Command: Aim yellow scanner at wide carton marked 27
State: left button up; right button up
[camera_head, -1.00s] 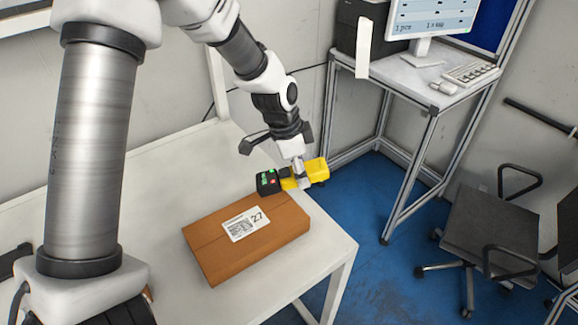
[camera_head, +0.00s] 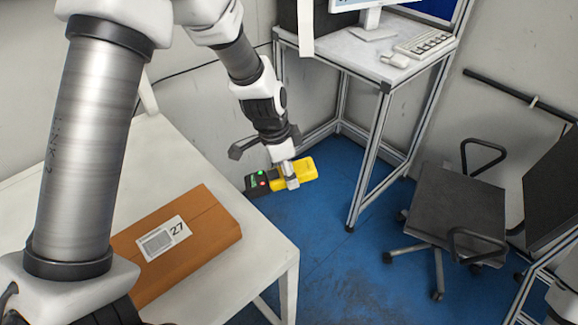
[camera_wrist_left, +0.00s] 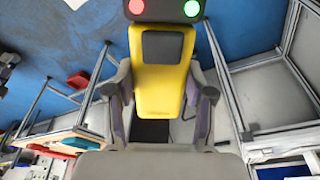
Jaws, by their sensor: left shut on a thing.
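The yellow scanner (camera_head: 302,171) has a black head with a red and a green light. My left gripper (camera_head: 290,178) is shut on it and holds it in the air past the table's right edge, over the blue floor. In the left wrist view the scanner (camera_wrist_left: 160,85) sits between the two fingers of the gripper (camera_wrist_left: 163,105). The wide brown carton (camera_head: 205,225) lies flat on the white table, with a white label (camera_head: 164,240) reading 27 on its top. The scanner is up and to the right of the carton, apart from it. My right gripper is not in view.
The white table (camera_head: 255,290) has bare room behind the carton. A metal-framed workstation (camera_head: 350,60) with monitor and keyboard (camera_head: 425,43) stands at the back right. A dark office chair (camera_head: 460,205) stands on the blue floor at right.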

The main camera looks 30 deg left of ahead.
pick_arm(q)
jog(key=shift+s+a+b+x, duration=0.15)
jog(key=shift+b+x, duration=0.4)
jog(key=shift+x, duration=0.35)
jog(key=shift+s+a+b+x, duration=0.15)
jog(key=shift+b+x, duration=0.4)
jog(key=shift+x, duration=0.35)
jog(key=shift+a+b+x, duration=0.15)
jog(key=shift+b+x, duration=0.4)
jog(key=shift+x, duration=0.35)
